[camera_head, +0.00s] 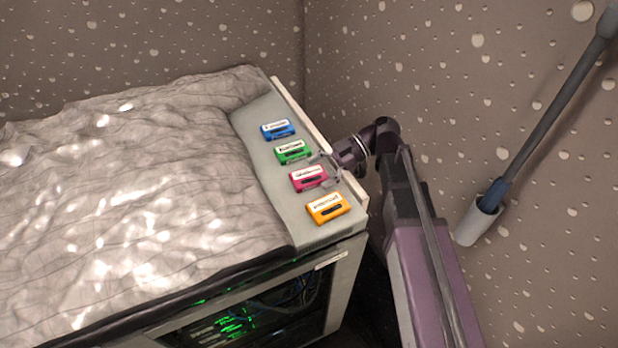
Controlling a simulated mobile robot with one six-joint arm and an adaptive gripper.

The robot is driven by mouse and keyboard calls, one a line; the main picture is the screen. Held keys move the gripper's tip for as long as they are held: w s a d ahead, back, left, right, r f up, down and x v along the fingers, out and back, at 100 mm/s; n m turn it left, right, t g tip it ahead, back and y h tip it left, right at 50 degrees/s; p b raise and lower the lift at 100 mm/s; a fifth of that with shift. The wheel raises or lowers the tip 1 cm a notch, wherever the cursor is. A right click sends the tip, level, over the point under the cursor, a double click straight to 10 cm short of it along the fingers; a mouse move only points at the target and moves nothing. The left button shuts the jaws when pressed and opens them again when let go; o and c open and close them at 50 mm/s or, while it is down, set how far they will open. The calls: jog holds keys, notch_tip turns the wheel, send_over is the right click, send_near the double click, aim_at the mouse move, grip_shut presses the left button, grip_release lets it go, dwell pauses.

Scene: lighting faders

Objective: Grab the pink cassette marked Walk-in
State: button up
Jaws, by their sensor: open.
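The pink cassette (308,178) lies flat on the grey console ledge, third from the back in a row of cassettes. It has a white label whose writing is too small to read, and a dark window. My gripper (326,170) is open and comes in from the right, low over the ledge. Its fingers are close to the right end of the pink cassette, near the gap towards the green one. I cannot tell whether they touch it. No cassette is visibly held.
A blue cassette (277,129) and a green cassette (293,152) lie behind the pink one; an orange cassette (328,208) lies in front. The ledge (287,228) has a raised right rim. A crumpled grey cover (130,190) fills the left. A pole in a holder (478,219) stands right.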

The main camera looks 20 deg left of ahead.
aim_at(318, 172)
jog(key=c, duration=1)
jog(key=shift+o, duration=0.2)
jog(key=shift+r, duration=0.15)
notch_tip(318, 172, up, 10)
jog(key=p, duration=1)
